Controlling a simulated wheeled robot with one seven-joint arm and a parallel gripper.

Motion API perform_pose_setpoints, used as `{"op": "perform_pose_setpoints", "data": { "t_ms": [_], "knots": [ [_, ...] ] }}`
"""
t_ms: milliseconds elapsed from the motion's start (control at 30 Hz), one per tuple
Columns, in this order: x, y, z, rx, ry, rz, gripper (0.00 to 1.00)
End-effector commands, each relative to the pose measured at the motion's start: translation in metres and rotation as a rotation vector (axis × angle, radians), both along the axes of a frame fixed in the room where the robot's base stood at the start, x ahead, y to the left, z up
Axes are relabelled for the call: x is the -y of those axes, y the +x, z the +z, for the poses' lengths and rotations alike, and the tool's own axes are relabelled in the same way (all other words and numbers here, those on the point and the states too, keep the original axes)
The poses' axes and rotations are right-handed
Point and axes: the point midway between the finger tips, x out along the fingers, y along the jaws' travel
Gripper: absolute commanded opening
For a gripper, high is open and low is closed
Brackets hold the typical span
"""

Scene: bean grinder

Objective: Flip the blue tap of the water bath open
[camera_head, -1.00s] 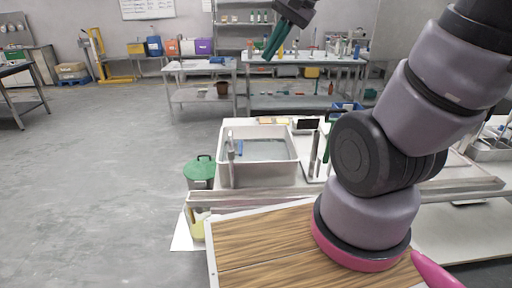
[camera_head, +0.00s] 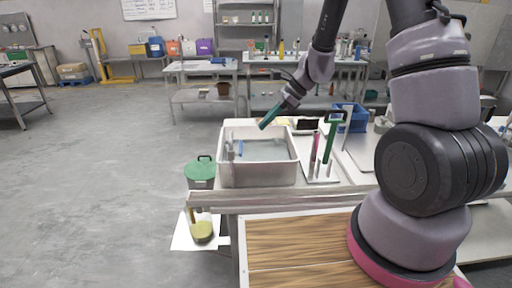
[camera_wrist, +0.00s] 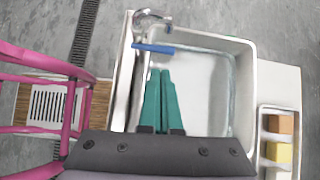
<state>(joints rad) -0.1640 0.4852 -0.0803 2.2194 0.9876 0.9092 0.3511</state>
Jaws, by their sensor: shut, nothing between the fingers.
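The water bath (camera_head: 258,175) is a white rectangular basin on the bench, with clear water inside. Its chrome tap (camera_wrist: 150,20) stands at the basin's edge and has a blue lever (camera_wrist: 153,48). The blue lever also shows as a small upright blue strip in the head view (camera_head: 240,147). My gripper (camera_head: 264,126) is over the basin, pointing down and left, to the right of the tap. In the wrist view its green fingers (camera_wrist: 159,73) are together and empty, with the tips just below the blue lever. A small gap shows between tips and lever.
A green-lidded bin (camera_head: 200,172) stands left of the bath. Right of the bath are a green-handled tool (camera_head: 331,143) and a blue crate (camera_head: 350,117). Orange and yellow blocks (camera_wrist: 279,124) lie in a tray beside the basin. A wooden board (camera_head: 300,250) lies in front.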

Motion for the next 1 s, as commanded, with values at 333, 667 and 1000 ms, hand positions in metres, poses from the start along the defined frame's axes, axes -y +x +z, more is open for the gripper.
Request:
{"op": "perform_pose_setpoints", "data": {
  "t_ms": [333, 667, 1000],
  "knots": [
    [-0.003, 0.003, -0.016, -0.039, 0.007, -0.037, 0.0],
    [-0.012, 0.003, -0.025, -0.04, 0.007, -0.034, 0.0],
    [-0.051, 0.003, -0.072, -0.042, 0.006, -0.033, 0.0]
  ]
}}
